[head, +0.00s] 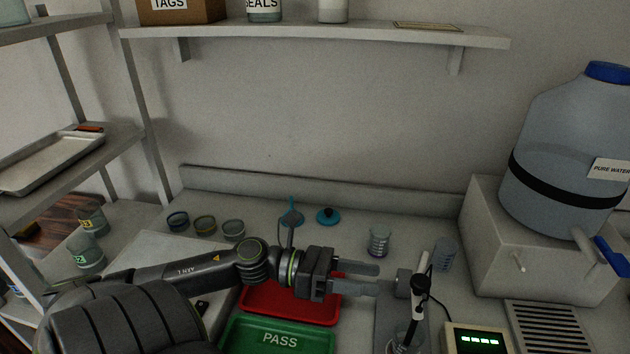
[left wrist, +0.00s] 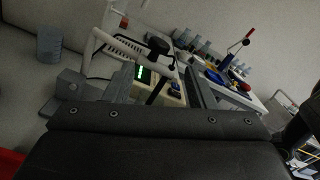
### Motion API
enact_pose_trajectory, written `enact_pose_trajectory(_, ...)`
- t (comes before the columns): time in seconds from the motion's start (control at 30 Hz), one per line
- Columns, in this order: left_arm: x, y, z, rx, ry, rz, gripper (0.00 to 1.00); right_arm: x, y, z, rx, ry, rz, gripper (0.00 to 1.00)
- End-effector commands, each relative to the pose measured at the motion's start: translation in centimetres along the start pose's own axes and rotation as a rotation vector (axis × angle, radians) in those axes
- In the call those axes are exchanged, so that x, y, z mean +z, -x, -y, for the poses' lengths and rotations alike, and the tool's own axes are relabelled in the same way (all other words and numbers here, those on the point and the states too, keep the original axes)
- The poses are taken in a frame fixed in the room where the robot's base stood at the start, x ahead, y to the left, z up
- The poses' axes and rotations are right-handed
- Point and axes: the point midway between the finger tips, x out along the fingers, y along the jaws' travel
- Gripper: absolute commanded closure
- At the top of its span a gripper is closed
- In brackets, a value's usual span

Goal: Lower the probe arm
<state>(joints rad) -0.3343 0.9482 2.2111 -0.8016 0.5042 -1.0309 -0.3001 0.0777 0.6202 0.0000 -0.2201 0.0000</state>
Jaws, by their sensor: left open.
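The probe arm (head: 422,263) shows in the head view at lower right as a white bar with a black clamp and dark probe (head: 413,312). The probe's lower part overlaps a glass beaker (head: 391,346); I cannot tell whether its tip is inside. My left gripper (head: 378,279) is open and empty, its fingers pointing right toward the arm, with a small gap in the picture. In the left wrist view the white arm (left wrist: 122,44) and its black knob (left wrist: 158,44) lie ahead of and between the open fingers (left wrist: 158,78). My right gripper is not seen.
A meter with a green display (head: 478,340) stands right of the probe stand. Beakers (head: 379,243) stand behind. A red tray (head: 290,305) and a green PASS tray (head: 278,338) lie under my left arm. A water jug (head: 570,150) on a box is at right.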

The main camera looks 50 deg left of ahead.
Motion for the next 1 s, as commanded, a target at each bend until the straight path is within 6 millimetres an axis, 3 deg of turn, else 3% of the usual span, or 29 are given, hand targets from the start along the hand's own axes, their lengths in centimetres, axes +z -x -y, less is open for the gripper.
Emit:
enact_pose_trajectory(0.3,0.2,2.4,0.0,0.005,0.003,-0.002,0.5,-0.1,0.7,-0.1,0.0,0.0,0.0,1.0)
enact_pose_trajectory(0.7,0.2,6.9,0.1,0.003,0.003,-0.003,0.5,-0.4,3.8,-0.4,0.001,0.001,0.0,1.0)
enact_pose_trajectory(1.0,0.1,8.0,0.1,0.002,-0.001,0.002,0.5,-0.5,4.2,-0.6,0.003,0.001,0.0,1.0)
